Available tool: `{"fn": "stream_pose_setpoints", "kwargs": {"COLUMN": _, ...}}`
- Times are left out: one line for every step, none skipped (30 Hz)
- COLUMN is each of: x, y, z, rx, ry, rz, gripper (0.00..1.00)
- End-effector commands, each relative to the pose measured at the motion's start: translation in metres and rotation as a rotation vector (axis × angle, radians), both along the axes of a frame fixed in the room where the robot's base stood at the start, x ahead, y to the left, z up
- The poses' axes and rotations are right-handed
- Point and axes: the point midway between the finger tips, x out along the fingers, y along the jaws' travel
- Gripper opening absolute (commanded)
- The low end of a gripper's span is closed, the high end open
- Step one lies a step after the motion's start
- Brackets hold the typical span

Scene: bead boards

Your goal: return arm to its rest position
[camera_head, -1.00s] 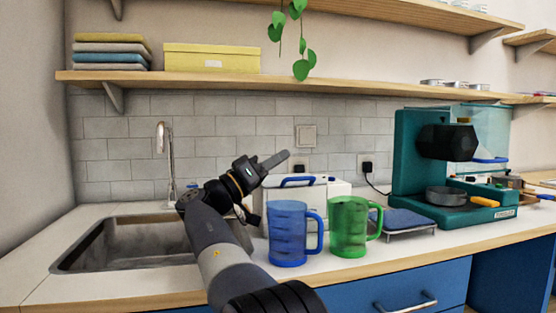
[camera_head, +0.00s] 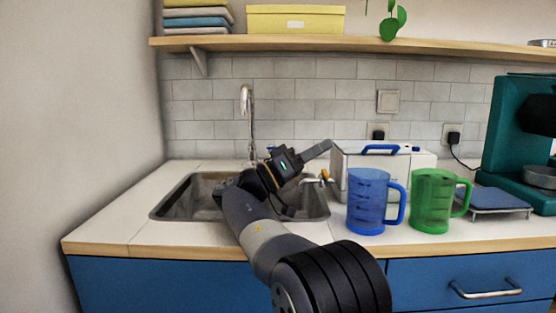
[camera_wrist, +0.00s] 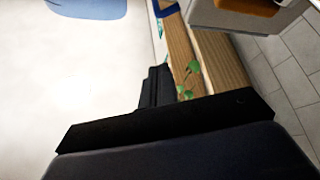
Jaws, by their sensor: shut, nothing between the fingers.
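My arm reaches up from the bottom of the head view, bent over the counter in front of the sink. My gripper (camera_head: 318,150) points up and to the right, above the right end of the sink (camera_head: 190,200) and left of the white box with a blue handle (camera_head: 412,164). Its fingers are together and hold nothing. In the wrist view the dark gripper body (camera_wrist: 165,122) fills the lower part, tilted against the shelves and wall.
A blue mug (camera_head: 368,203) and a green mug (camera_head: 432,203) stand on the counter right of my arm. A scale-like stand (camera_head: 497,201) and a teal machine (camera_head: 512,125) are farther right. A faucet (camera_head: 248,110) rises behind the sink. The counter's left end (camera_head: 115,220) is clear.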

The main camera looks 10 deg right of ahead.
Motion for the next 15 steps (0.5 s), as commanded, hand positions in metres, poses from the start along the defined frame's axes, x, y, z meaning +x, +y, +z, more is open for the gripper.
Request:
{"fn": "stream_pose_setpoints", "kwargs": {"x": 0.0, "y": 0.0, "z": 0.0, "rx": 0.0, "ry": 0.0, "rz": 0.0, "gripper": 0.0}}
{"fn": "stream_pose_setpoints", "kwargs": {"x": 0.0, "y": 0.0, "z": 0.0, "rx": 0.0, "ry": 0.0, "rz": 0.0, "gripper": 0.0}}
{"fn": "stream_pose_setpoints", "kwargs": {"x": 0.0, "y": 0.0, "z": 0.0, "rx": 0.0, "ry": 0.0, "rz": 0.0, "gripper": 0.0}}
{"fn": "stream_pose_setpoints", "kwargs": {"x": 0.0, "y": 0.0, "z": 0.0, "rx": 0.0, "ry": 0.0, "rz": 0.0, "gripper": 0.0}}
{"fn": "stream_pose_setpoints", "kwargs": {"x": 0.0, "y": 0.0, "z": 0.0, "rx": 0.0, "ry": 0.0, "rz": 0.0, "gripper": 0.0}}
{"fn": "stream_pose_setpoints", "kwargs": {"x": 0.0, "y": 0.0, "z": 0.0, "rx": 0.0, "ry": 0.0, "rz": 0.0, "gripper": 0.0}}
{"fn": "stream_pose_setpoints", "kwargs": {"x": 0.0, "y": -0.001, "z": 0.0, "rx": 0.0, "ry": 0.0, "rz": 0.0, "gripper": 0.0}}
{"fn": "stream_pose_setpoints", "kwargs": {"x": 0.0, "y": -0.002, "z": 0.0, "rx": 0.001, "ry": 0.0, "rz": 0.0, "gripper": 0.0}}
{"fn": "stream_pose_setpoints", "kwargs": {"x": 0.0, "y": -0.003, "z": 0.001, "rx": 0.0, "ry": -0.001, "rz": -0.001, "gripper": 0.0}}
{"fn": "stream_pose_setpoints", "kwargs": {"x": 0.0, "y": -0.005, "z": 0.002, "rx": 0.0, "ry": -0.001, "rz": -0.001, "gripper": 0.0}}
{"fn": "stream_pose_setpoints", "kwargs": {"x": 0.0, "y": -0.008, "z": 0.003, "rx": 0.001, "ry": -0.002, "rz": -0.002, "gripper": 0.0}}
{"fn": "stream_pose_setpoints", "kwargs": {"x": 0.0, "y": -0.012, "z": 0.005, "rx": 0.001, "ry": -0.003, "rz": -0.002, "gripper": 0.0}}
{"fn": "stream_pose_setpoints", "kwargs": {"x": 0.0, "y": -0.015, "z": 0.006, "rx": 0.001, "ry": -0.003, "rz": -0.002, "gripper": 0.0}}
{"fn": "stream_pose_setpoints", "kwargs": {"x": -0.001, "y": -0.02, "z": 0.008, "rx": 0.001, "ry": -0.004, "rz": -0.003, "gripper": 0.0}}
{"fn": "stream_pose_setpoints", "kwargs": {"x": -0.001, "y": -0.026, "z": 0.011, "rx": 0.001, "ry": -0.004, "rz": -0.004, "gripper": 0.0}}
